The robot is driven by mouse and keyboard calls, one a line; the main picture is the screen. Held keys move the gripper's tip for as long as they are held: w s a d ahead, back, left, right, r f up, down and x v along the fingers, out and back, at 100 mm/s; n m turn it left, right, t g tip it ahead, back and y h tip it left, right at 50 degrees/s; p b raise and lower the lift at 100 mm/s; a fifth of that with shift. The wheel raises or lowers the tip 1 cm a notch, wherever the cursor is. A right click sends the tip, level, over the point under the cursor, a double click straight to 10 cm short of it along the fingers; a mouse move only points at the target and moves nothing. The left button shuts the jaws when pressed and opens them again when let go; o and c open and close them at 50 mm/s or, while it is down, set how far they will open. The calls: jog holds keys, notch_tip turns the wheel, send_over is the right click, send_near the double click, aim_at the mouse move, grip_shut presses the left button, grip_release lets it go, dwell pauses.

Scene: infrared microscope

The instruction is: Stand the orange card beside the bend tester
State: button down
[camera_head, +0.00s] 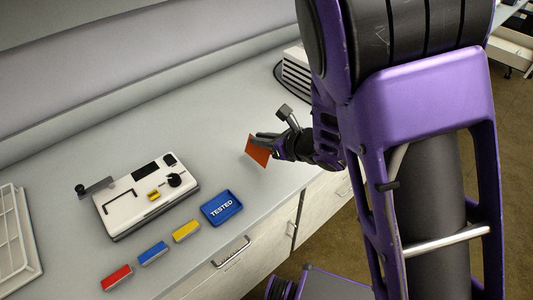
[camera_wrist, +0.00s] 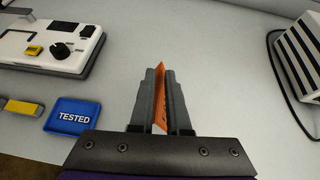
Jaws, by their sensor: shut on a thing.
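My gripper (camera_head: 266,140) is shut on the orange card (camera_head: 257,152), to the right of the bend tester and over the grey bench. In the wrist view the orange card (camera_wrist: 159,88) stands edge-on between the two dark fingers of my gripper (camera_wrist: 158,90). Whether the card touches the bench I cannot tell. The bend tester (camera_head: 150,195) is a white box with a black knob, a yellow piece and a dark lever at its left end. Its right part also shows in the wrist view (camera_wrist: 45,48), at the upper left.
A blue tray marked TESTED (camera_head: 223,208) lies right of the tester's front. Red (camera_head: 116,277), blue (camera_head: 153,253) and yellow (camera_head: 186,231) blocks line the front edge. A white rack (camera_head: 15,240) stands far left, a vented box (camera_head: 297,72) at the back. Bench between card and tester is clear.

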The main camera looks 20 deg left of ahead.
aim_at(262, 157)
notch_tip(262, 157, down, 7)
jog(key=shift+f+b, duration=0.1)
jog(key=shift+b, duration=0.4)
jog(key=c, duration=0.8)
grip_release()
jog(key=shift+c, duration=0.2)
jog(key=v, duration=1.2)
jog(key=shift+p, duration=0.45)
